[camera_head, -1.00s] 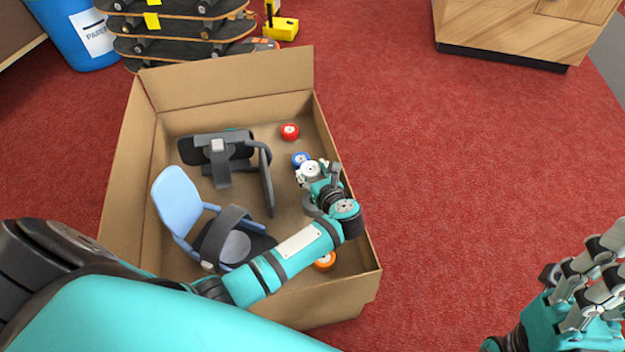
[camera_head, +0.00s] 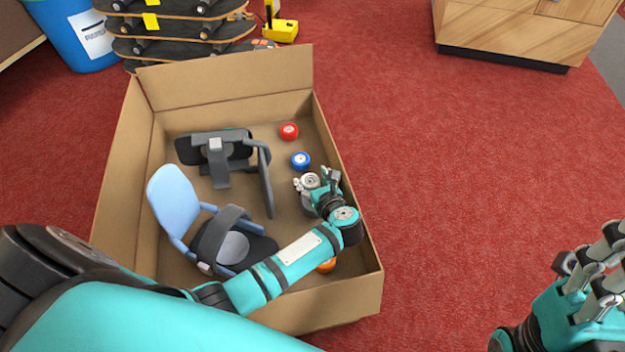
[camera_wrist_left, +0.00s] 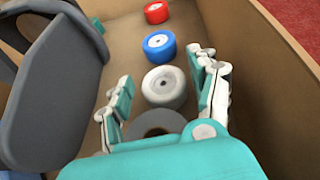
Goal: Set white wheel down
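The white wheel (camera_head: 311,181) rests on the floor of the cardboard box (camera_head: 274,107), near its right wall and in line with the other wheels. In the left wrist view the white wheel (camera_wrist_left: 164,86) lies between the spread fingers of my left gripper (camera_wrist_left: 166,88), with small gaps on both sides. My left gripper (camera_head: 315,185) is open and low in the box, its fingers partly hiding the wheel in the head view. My right gripper (camera_head: 592,268) is outside the box at the lower right, its fingers apart and empty.
A blue wheel (camera_head: 301,161) and a red wheel (camera_head: 289,131) lie behind the white one. An orange wheel (camera_head: 326,265) is partly hidden by my left arm. A blue chair (camera_head: 172,200) and dark chair parts (camera_head: 215,150) fill the box's left side.

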